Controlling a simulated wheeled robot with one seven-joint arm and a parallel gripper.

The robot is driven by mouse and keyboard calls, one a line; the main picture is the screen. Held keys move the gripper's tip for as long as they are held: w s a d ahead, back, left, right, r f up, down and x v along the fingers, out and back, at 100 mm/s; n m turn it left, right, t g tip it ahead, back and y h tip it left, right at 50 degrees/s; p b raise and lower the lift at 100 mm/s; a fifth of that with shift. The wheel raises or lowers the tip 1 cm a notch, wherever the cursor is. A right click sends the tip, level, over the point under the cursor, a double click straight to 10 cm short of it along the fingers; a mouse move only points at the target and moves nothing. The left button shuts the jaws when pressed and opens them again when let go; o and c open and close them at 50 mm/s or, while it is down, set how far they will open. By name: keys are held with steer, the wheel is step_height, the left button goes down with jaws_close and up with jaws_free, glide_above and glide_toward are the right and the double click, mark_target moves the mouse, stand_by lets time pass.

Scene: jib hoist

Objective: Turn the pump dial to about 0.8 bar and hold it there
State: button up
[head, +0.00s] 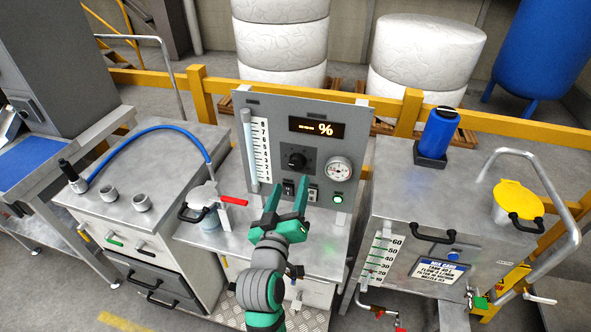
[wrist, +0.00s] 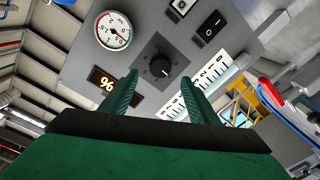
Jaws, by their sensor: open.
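The pump dial is a black round knob (head: 297,160) on the grey upright panel (head: 353,125) of the middle station. It also shows in the wrist view (wrist: 159,67), beyond and between my fingertips, on its dark square plate. My gripper (head: 287,198) is green, open and empty, in front of the panel and lower than the knob in the head view. In the wrist view its fingers (wrist: 158,82) point at the panel, apart from the knob as far as I can tell.
A display (head: 317,128) with an orange % sign is above the knob, a white scale (head: 261,150) to its left. Two rocker switches (head: 288,188) and a green lit button (head: 338,198) sit below. A red-handled valve (head: 232,200) stands on the bench at left.

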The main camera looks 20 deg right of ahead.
mark_target(297, 166)
steer(key=x, duration=0.7)
steer(key=shift+w+d, duration=0.15)
steer(key=shift+w, duration=0.2)
steer(key=shift+s, duration=0.1)
steer(key=c, duration=1)
